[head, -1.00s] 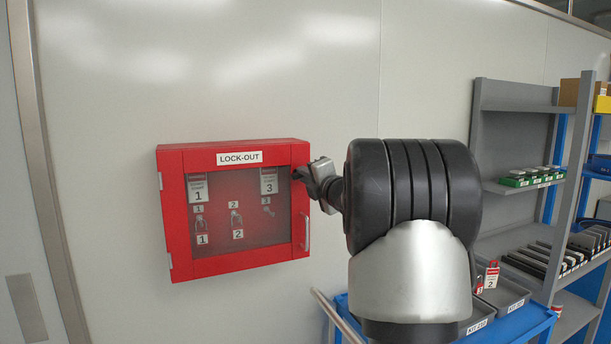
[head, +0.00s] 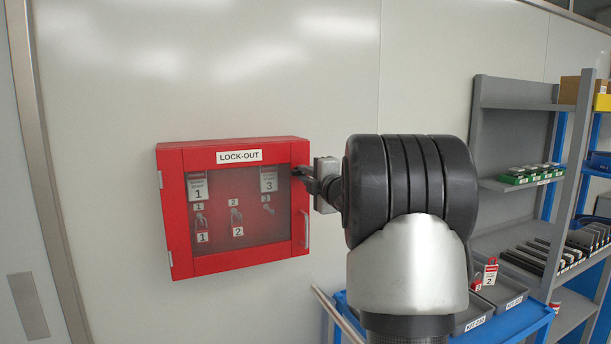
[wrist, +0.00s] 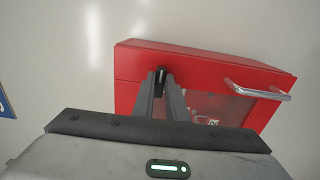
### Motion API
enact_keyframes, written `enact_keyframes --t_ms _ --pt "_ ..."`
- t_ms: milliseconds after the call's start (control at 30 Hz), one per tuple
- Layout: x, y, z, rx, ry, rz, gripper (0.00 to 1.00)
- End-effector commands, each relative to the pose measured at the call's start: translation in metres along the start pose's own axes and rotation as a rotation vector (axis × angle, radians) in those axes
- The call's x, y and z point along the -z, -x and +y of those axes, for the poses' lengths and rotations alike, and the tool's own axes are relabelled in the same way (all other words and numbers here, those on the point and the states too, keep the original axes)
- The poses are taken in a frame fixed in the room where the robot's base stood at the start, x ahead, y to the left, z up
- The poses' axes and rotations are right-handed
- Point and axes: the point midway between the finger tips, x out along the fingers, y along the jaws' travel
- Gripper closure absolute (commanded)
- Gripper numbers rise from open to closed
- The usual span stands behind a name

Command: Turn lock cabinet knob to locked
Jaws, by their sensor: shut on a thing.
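The red lock-out cabinet (head: 240,262) hangs on the wall with its windowed door closed; in the wrist view its red frame (wrist: 190,62) fills the upper middle. The small black knob (wrist: 160,78) sits on the door frame near the upper corner on the handle side. My gripper (wrist: 161,84) is shut on the knob, one finger on each side. In the head view my gripper (head: 304,172) reaches the cabinet's upper right corner from the right, and the knob is hidden there. The knob's lock marking cannot be read.
A silver door handle (wrist: 258,91) stands out from the door near my gripper. Behind the window hang numbered tags and padlocks (head: 236,217). A blue cart with grey bins (head: 500,292) and a grey shelf rack (head: 515,107) stand at the right. The wall left of the cabinet is clear.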

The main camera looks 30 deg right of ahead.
Motion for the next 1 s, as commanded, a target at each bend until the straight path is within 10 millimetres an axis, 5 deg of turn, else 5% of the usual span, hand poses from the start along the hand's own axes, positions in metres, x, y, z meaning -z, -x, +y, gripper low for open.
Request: enact_keyframes --t_ms 67,100,200,633,1000 --pt "0.000 0.000 0.000 0.000 0.001 0.000 1.00" --pt "0.000 0.000 0.000 0.000 0.001 0.000 0.86" --pt "0.000 0.000 0.000 0.000 0.001 0.000 0.69" --pt "0.000 0.010 0.000 -0.001 0.002 -0.001 0.69" --pt "0.000 0.092 0.000 -0.002 0.002 -0.003 0.69"
